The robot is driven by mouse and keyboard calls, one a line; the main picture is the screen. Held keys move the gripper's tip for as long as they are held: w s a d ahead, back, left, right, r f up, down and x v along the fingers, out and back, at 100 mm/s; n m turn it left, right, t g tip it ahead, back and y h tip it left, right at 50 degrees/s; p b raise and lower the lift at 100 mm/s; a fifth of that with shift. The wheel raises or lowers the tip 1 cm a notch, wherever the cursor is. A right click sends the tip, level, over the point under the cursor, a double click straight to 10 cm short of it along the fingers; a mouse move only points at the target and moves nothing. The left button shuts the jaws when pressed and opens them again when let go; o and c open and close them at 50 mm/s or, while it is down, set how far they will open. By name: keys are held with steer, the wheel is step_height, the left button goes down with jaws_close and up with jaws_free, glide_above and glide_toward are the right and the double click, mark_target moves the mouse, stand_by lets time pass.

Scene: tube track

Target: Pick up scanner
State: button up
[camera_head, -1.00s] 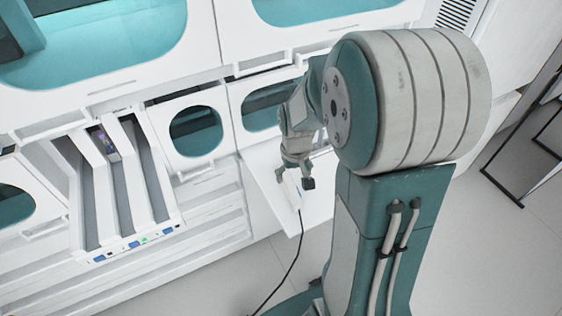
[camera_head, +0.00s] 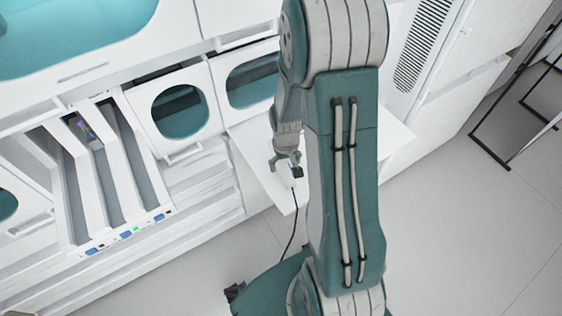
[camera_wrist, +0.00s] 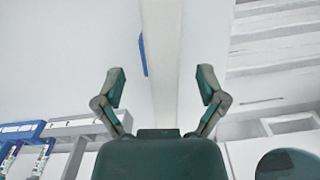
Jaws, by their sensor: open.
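The scanner (camera_wrist: 162,60) seems to be the pale upright bar between my fingers in the wrist view, with a blue strip at its left edge. In the head view it is hard to tell from the white shelf, but a black cable (camera_head: 291,228) runs down from just below my gripper (camera_head: 286,167). My gripper is open, with its two fingers apart on either side of the bar in the wrist view (camera_wrist: 161,85). I see a gap on both sides and no contact. The scanner's far end is unclear.
A white shelf (camera_head: 258,172) juts out under my gripper. A slotted white rack (camera_head: 133,186) with blue labels and a purple-tinted item (camera_head: 87,130) stands at left. Cabinets with teal windows line the back. A black frame (camera_head: 490,152) stands at right on open floor.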

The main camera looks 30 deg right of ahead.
step_height(320, 180, down, 2)
steer(key=shift+f, duration=0.1)
